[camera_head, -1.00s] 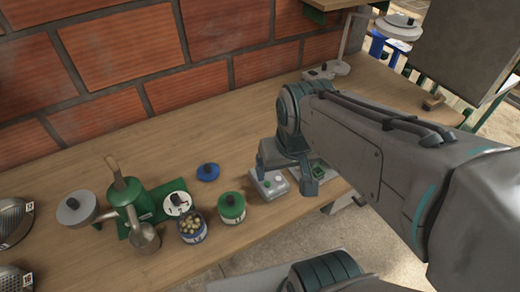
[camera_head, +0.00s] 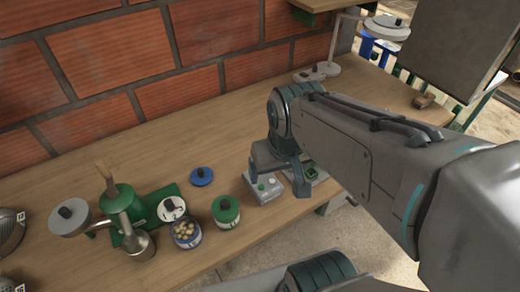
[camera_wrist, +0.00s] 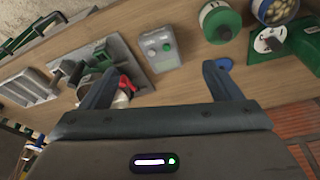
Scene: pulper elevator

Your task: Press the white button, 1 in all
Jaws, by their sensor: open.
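A small grey control box (camera_head: 262,190) lies on the wooden table, close under my gripper in the head view. It bears a green button (camera_head: 261,187) and a white button (camera_head: 271,182) side by side. The box also shows at the top middle of the wrist view (camera_wrist: 160,35), where the white button (camera_wrist: 152,54) looks pale and small. My gripper (camera_wrist: 160,70) is open and empty, with its two fingers spread wide. In the wrist view, the box lies beyond the gap between the fingertips. No contact with either button shows.
A device with a green switch (camera_head: 311,172) lies right of the box. A green-lidded jar (camera_head: 226,213), a blue lid (camera_head: 202,176), a jar of pale balls (camera_head: 186,233) and a green pulper (camera_head: 120,202) stand left. A brick wall (camera_head: 190,80) backs the table.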

